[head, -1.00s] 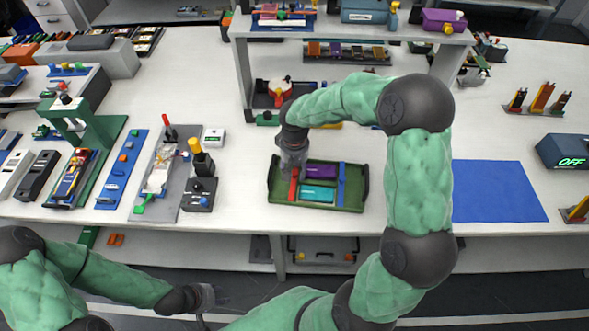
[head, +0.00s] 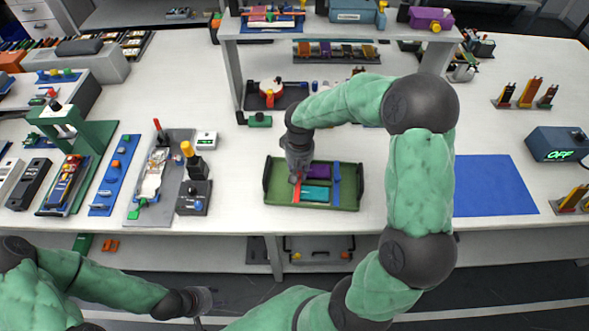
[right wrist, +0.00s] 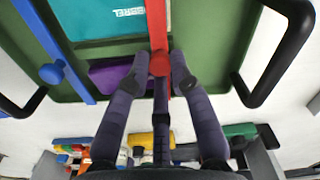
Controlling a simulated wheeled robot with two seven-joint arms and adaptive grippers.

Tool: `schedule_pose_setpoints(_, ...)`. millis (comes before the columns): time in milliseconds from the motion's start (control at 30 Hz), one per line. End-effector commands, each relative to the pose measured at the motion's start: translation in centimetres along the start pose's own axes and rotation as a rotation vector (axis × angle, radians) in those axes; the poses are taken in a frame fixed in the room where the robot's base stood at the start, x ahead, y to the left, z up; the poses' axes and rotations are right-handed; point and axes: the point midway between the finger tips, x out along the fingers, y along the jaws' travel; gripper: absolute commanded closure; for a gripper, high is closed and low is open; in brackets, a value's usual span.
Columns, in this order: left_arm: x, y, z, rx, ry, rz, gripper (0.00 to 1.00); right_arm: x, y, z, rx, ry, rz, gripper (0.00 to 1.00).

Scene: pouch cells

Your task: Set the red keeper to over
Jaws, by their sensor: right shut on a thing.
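The green tray (head: 277,191) holds a purple pouch cell (head: 319,171) and a teal pouch cell (head: 315,193). The red keeper (right wrist: 156,25) is a long bar with a round knob; it also shows in the head view (head: 297,193). In the right wrist view it lies across the edge of the teal cell. A blue keeper (head: 337,184) runs along the cells' other side. My right gripper (right wrist: 160,70) is shut on the red keeper's knob and hides part of it in the head view. My left gripper (head: 207,299) is low at the table's front, away from the tray.
A raised shelf (head: 340,32) stands behind the tray. A blue mat (head: 494,186) and a box reading OFF (head: 558,145) are to the right. A block with a yellow-topped lever (head: 193,196) stands left of the tray. Table between tray and mat is bare.

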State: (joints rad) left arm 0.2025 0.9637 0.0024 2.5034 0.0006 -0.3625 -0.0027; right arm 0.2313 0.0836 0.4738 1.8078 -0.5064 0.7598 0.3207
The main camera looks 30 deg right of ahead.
Motion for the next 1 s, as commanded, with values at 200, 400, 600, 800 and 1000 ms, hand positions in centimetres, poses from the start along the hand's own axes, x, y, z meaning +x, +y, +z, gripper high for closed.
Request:
schedule_pose_setpoints(200,0.0,0.0,0.0,0.0,0.0,0.0,0.6,0.0,-0.1,0.0,0.0,0.0,0.0,0.52)
schedule_pose_setpoints(400,0.0,0.0,0.0,0.0,0.0,0.0,0.6,0.0,-0.1,0.0,0.0,0.0,0.0,0.52)
schedule_pose_setpoints(600,0.0,0.0,0.0,0.0,0.0,0.0,0.6,-0.8,0.0,-0.1,0.0,0.003,0.0,0.52)
schedule_pose_setpoints(800,0.0,0.0,0.0,0.0,0.0,0.0,0.6,-4.0,-0.1,-0.2,0.0,0.007,0.0,0.52)
schedule_pose_setpoints(1000,0.0,0.0,0.0,0.0,0.0,0.0,0.6,-8.0,-0.1,-0.2,-0.001,0.005,0.0,0.52)
